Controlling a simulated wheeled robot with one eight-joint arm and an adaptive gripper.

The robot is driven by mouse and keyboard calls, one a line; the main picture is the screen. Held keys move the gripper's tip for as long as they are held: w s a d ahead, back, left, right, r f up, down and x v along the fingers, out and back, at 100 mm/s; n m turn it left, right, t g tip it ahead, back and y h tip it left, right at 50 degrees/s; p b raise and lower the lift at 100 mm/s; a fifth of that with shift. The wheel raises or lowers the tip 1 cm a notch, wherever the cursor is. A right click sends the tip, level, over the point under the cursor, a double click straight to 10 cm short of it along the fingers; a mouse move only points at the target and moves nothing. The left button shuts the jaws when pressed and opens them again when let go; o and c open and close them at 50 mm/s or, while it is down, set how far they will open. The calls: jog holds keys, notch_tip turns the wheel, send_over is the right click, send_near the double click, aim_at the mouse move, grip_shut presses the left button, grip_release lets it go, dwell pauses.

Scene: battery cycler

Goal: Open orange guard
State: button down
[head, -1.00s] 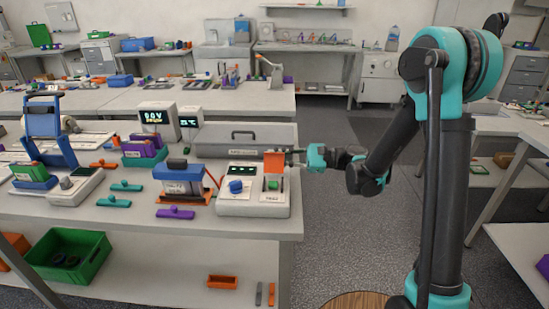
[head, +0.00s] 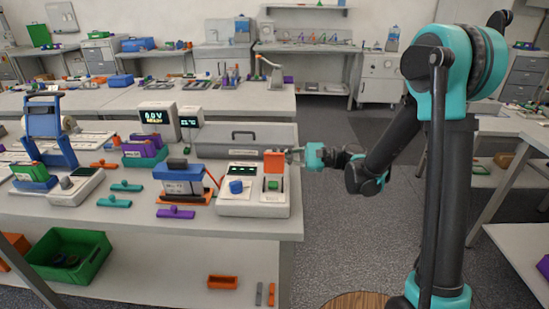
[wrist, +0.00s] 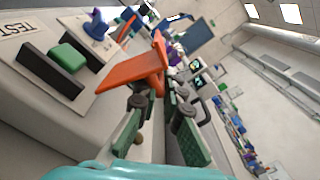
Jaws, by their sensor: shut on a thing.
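The orange guard (head: 274,162) stands raised at the back of the small white control box (head: 240,207) at the right end of the bench. In the wrist view the guard (wrist: 135,70) is a tilted orange plate with a bent edge. In the wrist view my gripper's fingers (wrist: 160,95) are at that edge; the exact contact is partly hidden. The green button (wrist: 67,57) beneath the guard is uncovered; it also shows in the head view (head: 272,185).
A blue knob (head: 236,187) sits on the box left of the button. A blue block device (head: 181,182) with an orange frame stands further left. A grey lidded case (head: 240,136) lies behind. The aisle right of the bench is free.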

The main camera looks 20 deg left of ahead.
jog(key=shift+s+d+r+n, duration=0.1)
jog(key=shift+s+r+n, duration=0.15)
jog(key=shift+n, duration=0.35)
jog(key=c, duration=1.9)
grip_release()
jog(key=v, duration=1.2)
jog(key=shift+f, duration=0.1)
